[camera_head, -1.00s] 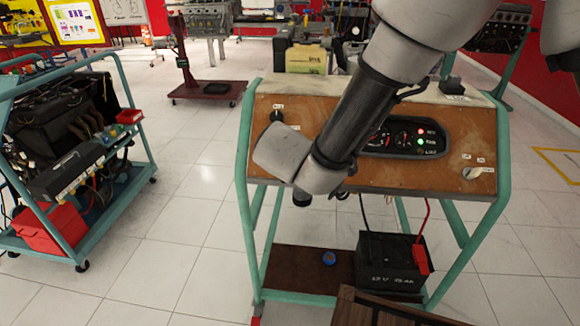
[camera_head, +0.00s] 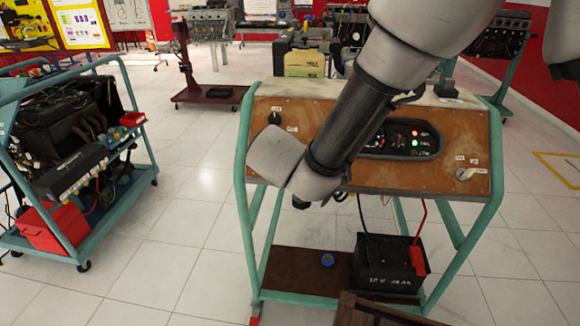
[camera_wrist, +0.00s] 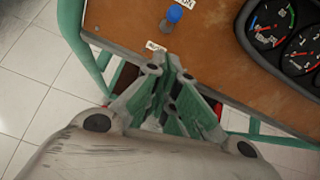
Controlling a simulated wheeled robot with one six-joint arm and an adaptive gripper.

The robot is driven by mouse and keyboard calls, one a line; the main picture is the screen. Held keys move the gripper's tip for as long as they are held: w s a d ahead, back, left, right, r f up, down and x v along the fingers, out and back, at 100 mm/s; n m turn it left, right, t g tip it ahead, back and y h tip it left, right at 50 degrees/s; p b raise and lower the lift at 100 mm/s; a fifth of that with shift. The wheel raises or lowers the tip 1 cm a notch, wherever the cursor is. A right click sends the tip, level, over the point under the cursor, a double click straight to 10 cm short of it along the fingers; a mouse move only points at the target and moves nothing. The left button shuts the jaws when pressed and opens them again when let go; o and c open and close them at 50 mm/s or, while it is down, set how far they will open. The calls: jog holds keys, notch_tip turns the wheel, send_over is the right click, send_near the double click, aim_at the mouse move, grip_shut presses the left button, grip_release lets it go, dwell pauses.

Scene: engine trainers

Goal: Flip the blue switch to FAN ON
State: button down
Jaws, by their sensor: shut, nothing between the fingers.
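The blue switch (camera_wrist: 174,14) sits on the brown wooden panel near the top of the wrist view, with small white labels above and below it. My gripper (camera_wrist: 172,62) is shut and empty, its fingertips a little below the switch in that picture and apart from it. The lower label (camera_wrist: 155,46) lies close to the fingertips. In the head view the wooden panel (camera_head: 455,150) shows a dark knob (camera_head: 275,118) at its upper left between two labels; I cannot tell its colour there. My arm covers the middle of the panel, and my fingers are hidden in that view.
A gauge cluster (camera_head: 400,140) is set in the panel, with a light knob (camera_head: 465,174) at right. A black battery (camera_head: 388,268) stands on the lower shelf of the green frame. An engine cart (camera_head: 75,170) stands at left, with clear floor between.

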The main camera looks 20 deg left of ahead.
jog(key=s+d+r, duration=0.1)
jog(key=s+r, duration=0.4)
jog(key=r, duration=0.3)
jog(key=shift+s+d+r, duration=0.2)
jog(key=shift+d+r, duration=0.1)
jog(key=shift+d, duration=0.1)
jog(key=w+d+r+m+g+h, duration=0.1)
jog(key=d+m+g+h, duration=0.2)
jog(key=d+m, duration=1.15)
jog(key=w+d+r+m+g+h, duration=0.1)
jog(key=d+r+m+g+h, duration=0.15)
jog(key=d+m, duration=1.15)
jog(key=s+d+r+m+y, duration=0.1)
jog(key=s+d+r+m, duration=0.1)
jog(key=d, duration=0.8)
jog(key=s+d+r+m+y, duration=0.1)
jog(key=s+d+m, duration=0.4)
jog(key=d, duration=0.5)
jog(key=s+d+r+m+y, duration=0.1)
jog(key=s+d+r+m, duration=0.2)
jog(key=d, duration=0.7)
jog(key=shift+s+r+m+t, duration=0.35)
jog(key=shift+s+m, duration=0.35)
jog(key=shift+m, duration=0.35)
